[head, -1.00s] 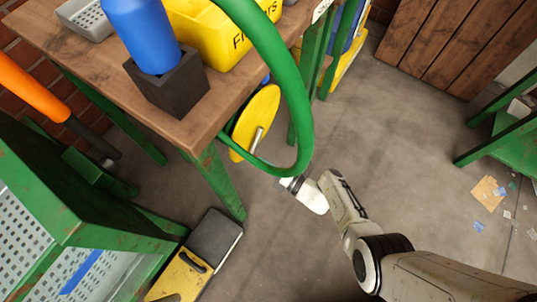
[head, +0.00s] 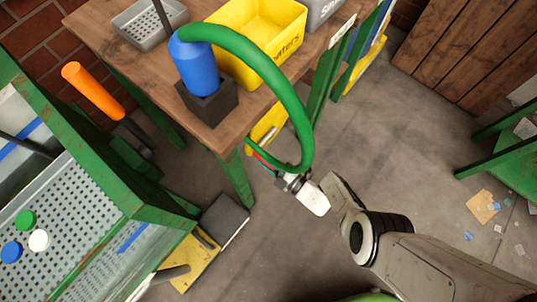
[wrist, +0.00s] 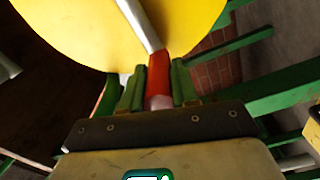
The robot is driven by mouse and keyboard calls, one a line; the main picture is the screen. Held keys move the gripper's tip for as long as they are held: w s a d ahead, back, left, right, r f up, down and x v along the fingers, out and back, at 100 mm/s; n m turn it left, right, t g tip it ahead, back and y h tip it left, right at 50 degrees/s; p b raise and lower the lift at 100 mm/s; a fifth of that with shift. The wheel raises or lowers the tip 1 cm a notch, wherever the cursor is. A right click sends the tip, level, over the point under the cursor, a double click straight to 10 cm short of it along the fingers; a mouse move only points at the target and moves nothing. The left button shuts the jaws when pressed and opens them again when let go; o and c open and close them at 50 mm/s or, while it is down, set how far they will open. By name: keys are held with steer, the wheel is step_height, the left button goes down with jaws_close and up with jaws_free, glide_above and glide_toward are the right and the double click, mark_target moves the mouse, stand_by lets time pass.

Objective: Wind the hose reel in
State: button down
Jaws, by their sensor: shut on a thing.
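The hose reel is a yellow disc (head: 268,126) beside the table's front leg, partly behind the green hose (head: 290,100). The disc fills the top of the wrist view (wrist: 75,25), with a grey rod (wrist: 138,22) running across it to a red grip (wrist: 158,75). My gripper (wrist: 158,92) has its green fingers shut on this red grip, one on each side. In the head view the wrist is just below the hose's loop, and the fingertips are small and partly hidden. The hose arcs from the blue bottle down to near my wrist.
The wooden table (head: 120,55) carries a blue bottle (head: 193,65) in a dark holder (head: 208,103), a yellow bin (head: 255,35) and a grey tray (head: 140,25). A green-framed perforated bench (head: 80,225) stands at left. The floor (head: 390,130) is clear at centre right.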

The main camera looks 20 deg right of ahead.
steer(key=shift+w+d+r+p, duration=0.15)
steer(key=shift+r+p, duration=0.25)
steer(key=shift+r, duration=0.2)
steer(key=c, duration=0.8)
jaws_free()
steer(key=shift+c, duration=0.2)
steer(key=p+v, duration=0.2)
steer(key=v, duration=0.8)
steer(key=shift+s+d, duration=0.2)
steer(key=shift+s, duration=0.15)
